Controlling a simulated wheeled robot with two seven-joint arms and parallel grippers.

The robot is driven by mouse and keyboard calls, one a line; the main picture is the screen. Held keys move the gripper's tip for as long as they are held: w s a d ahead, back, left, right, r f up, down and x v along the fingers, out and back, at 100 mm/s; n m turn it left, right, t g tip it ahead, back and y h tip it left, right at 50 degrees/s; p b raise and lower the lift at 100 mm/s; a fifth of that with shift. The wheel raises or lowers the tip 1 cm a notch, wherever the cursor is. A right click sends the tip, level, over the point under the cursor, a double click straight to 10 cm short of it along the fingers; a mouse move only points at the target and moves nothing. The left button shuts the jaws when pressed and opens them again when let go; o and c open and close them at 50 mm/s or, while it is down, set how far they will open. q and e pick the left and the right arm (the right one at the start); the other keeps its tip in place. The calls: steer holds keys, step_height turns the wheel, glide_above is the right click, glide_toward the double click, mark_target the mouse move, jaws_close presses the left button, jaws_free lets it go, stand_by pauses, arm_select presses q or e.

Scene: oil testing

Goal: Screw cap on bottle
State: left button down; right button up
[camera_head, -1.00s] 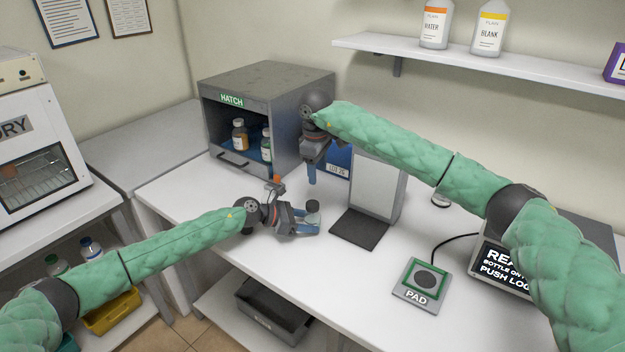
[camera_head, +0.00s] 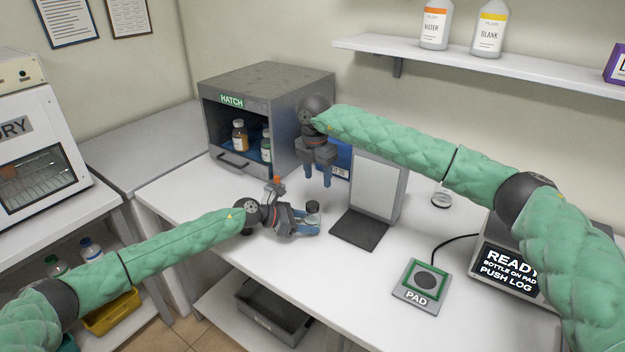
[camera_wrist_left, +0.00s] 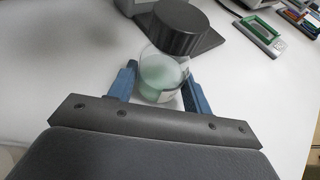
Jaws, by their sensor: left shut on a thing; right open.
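A small clear bottle (camera_wrist_left: 158,76) with pale green contents and a dark cap (camera_wrist_left: 180,27) stands between the blue fingers of my left gripper (camera_wrist_left: 160,92). My left gripper is shut on this bottle at the table's middle. In the head view the bottle (camera_head: 313,219) is small, with its dark cap (camera_head: 312,207) on top. Whether the cap is fully tightened cannot be told. My right gripper (camera_head: 318,178) is open and empty, pointing down above and behind the bottle, apart from it.
A grey stand with a dark base (camera_head: 358,230) is just right of the bottle. The pad (camera_head: 422,285) and its display (camera_head: 508,268) are further right. The hatch box (camera_head: 270,75) holds bottles behind. The front of the white table is clear.

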mark_target(312, 204)
steer(key=n, duration=0.4)
steer(key=f+n, duration=0.1)
steer(key=n, duration=0.2)
steer(key=shift+s+a, duration=0.2)
steer(key=shift+s, duration=0.1)
steer(key=n, duration=0.3)
steer(key=shift+a, duration=0.1)
steer(key=n, duration=0.4)
steer(key=shift+s+a+f+y, duration=0.1)
steer(key=shift+s+a+y, duration=0.05)
steer(key=shift+y, duration=0.15)
steer(key=n, duration=0.7)
steer(key=shift+a, duration=0.2)
steer(key=n, duration=0.7)
steer(key=shift+f, duration=0.1)
steer(key=shift+f, duration=3.9)
